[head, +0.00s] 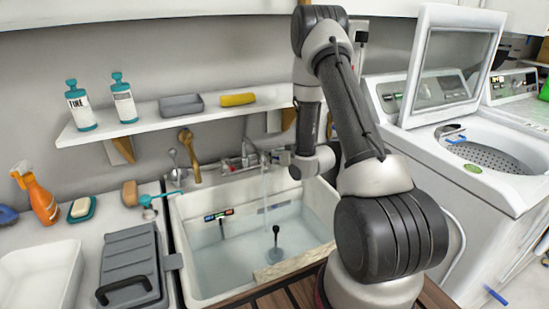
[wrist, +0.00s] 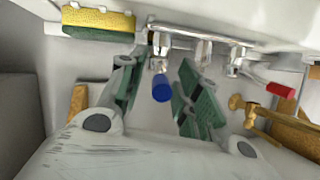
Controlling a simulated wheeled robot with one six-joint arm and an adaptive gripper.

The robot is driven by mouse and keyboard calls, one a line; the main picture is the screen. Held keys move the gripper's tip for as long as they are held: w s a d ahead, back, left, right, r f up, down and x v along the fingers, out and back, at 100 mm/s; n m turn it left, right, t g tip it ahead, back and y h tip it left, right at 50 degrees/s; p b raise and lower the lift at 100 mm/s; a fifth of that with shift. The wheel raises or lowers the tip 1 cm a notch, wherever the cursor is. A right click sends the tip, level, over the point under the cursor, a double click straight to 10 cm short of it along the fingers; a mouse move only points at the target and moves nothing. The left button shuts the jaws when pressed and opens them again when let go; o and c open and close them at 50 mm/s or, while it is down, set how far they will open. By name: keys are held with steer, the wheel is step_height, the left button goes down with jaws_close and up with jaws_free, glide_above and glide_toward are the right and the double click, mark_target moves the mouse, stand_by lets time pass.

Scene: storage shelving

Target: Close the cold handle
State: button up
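The faucet (head: 249,160) is on the wall above the sink, and a thin stream of water (head: 265,185) falls from it. In the wrist view the cold handle (wrist: 162,88) has a blue end and the hot handle (wrist: 281,91) a red end. My gripper (wrist: 156,72) is open, with its green-padded fingers on either side of the blue end. Gaps show between the blue end and both fingers. In the head view my gripper is small beside the faucet, and the cold handle is hard to make out there.
The white sink (head: 190,270) holds water. Above the faucet is a shelf (head: 150,122) with two bottles, a grey tray and a yellow sponge (head: 238,99). A brass-coloured fixture (head: 187,142) is left of the faucet. A washing machine (head: 455,150) stands at the right.

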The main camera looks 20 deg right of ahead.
steer(key=shift+c, duration=0.4)
jaws_close()
steer(key=shift+a+m+h, duration=0.5)
steer(key=shift+m+h, duration=0.2)
steer(key=shift+h, duration=0.15)
steer(key=shift+a+m+h, duration=0.5)
steer(key=shift+m+h, duration=0.2)
steer(key=shift+h, duration=0.15)
steer(key=shift+o, duration=0.4)
jaws_free()
